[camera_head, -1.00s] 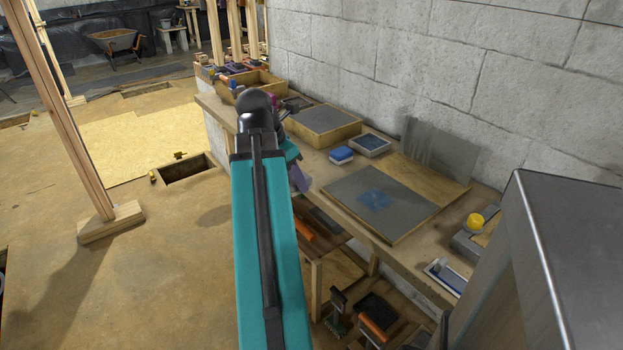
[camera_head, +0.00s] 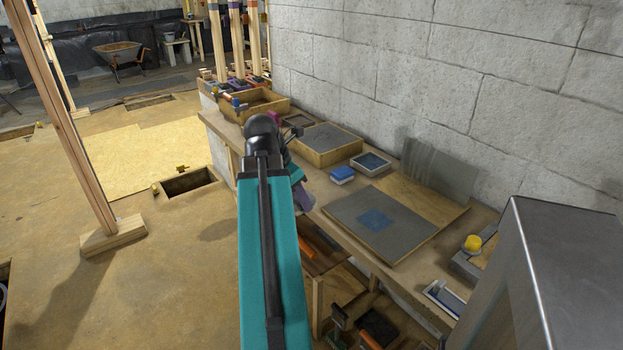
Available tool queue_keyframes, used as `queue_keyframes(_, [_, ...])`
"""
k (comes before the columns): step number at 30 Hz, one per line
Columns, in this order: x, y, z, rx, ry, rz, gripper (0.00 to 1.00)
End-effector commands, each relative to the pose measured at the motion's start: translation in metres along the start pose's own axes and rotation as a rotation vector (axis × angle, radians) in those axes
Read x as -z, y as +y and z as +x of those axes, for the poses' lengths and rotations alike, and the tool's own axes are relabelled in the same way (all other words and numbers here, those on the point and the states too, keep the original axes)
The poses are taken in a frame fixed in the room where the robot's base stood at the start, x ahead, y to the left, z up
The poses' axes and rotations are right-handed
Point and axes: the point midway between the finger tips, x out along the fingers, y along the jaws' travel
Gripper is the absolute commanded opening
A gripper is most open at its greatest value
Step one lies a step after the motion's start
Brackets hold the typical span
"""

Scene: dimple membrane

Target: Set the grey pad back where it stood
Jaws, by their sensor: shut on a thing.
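My teal arm reaches away from me over the bench's left edge and hides most of its own far end. My gripper (camera_head: 297,183) shows only in part, just right of the arm's dark joint. A small purple-grey piece (camera_head: 303,199) shows there, and it looks like part of the grey pad in the jaws, but most of it is hidden. It is above or beside the bench's near-left edge; I cannot tell whether it touches anything. The jaws themselves are not clearly seen.
The bench (camera_head: 330,222) holds a grey sheet with a blue patch (camera_head: 345,205), a blue-and-white block (camera_head: 342,174), a small tray (camera_head: 371,163) and a grey-topped box (camera_head: 325,138). A grey sheet (camera_head: 437,165) leans on the wall. A metal box (camera_head: 555,260) stands near right.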

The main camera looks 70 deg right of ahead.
Motion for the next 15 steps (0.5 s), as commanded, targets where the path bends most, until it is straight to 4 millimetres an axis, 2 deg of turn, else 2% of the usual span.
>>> queue_keyframes(15, [-0.0076,0.0058,-0.0004,0.002,0.0,0.0,0.18])
